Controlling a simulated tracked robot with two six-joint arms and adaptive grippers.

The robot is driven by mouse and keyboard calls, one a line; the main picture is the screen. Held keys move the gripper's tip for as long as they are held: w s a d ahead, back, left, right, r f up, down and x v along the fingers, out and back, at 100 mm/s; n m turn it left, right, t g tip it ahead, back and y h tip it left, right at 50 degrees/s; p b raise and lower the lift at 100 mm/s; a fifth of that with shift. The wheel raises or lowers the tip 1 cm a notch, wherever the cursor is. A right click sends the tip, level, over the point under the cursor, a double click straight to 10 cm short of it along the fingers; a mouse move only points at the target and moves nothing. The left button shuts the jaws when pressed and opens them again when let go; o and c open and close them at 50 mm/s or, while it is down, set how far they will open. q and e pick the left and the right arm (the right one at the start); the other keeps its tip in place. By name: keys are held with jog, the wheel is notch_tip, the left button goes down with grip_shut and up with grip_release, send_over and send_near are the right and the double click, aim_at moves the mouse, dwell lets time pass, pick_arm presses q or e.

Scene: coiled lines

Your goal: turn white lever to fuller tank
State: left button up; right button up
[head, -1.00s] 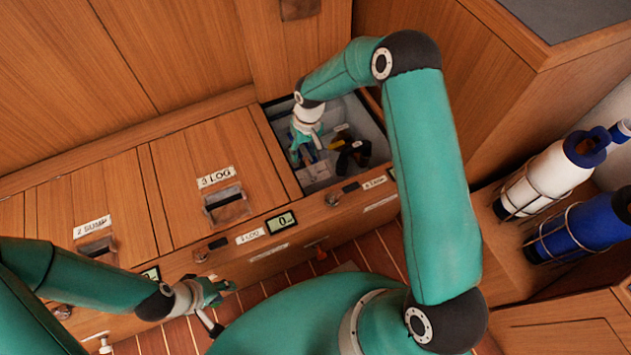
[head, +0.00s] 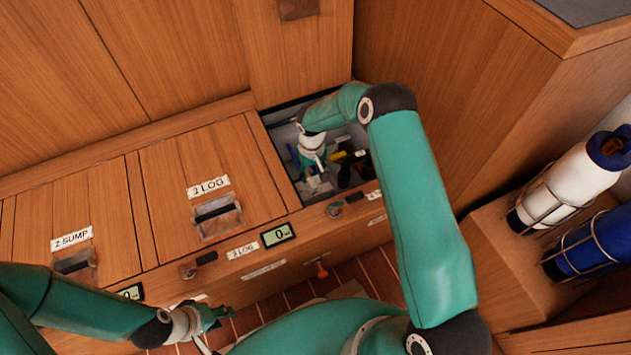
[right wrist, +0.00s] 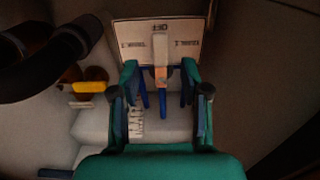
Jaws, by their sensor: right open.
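The white lever (right wrist: 160,48) stands upright on a pale panel (right wrist: 129,31) in the right wrist view, with an orange patch on its lower part. The panel has a label at the top and one on each side, too small to read surely. My right gripper (right wrist: 165,92) is open, its blue-tipped fingers on either side of the lever in the picture; contact cannot be told. In the head view my right gripper (head: 313,160) reaches down into the open locker, hiding the lever. My left gripper (head: 208,320) is low at the left, near the locker front; its jaws are unclear.
A white cylinder (head: 570,180) and a blue cylinder (head: 585,247) lie in racks at the right. Closed lids labelled LOG (head: 165,190) and SUMP (head: 60,215) lie left of the opening. Dark hoses (right wrist: 50,55) and a yellow piece (right wrist: 90,87) are beside my right gripper.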

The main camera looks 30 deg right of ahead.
aim_at(312, 183)
jog(key=shift+f+b, duration=0.5)
jog(key=shift+f, duration=1.85)
grip_shut()
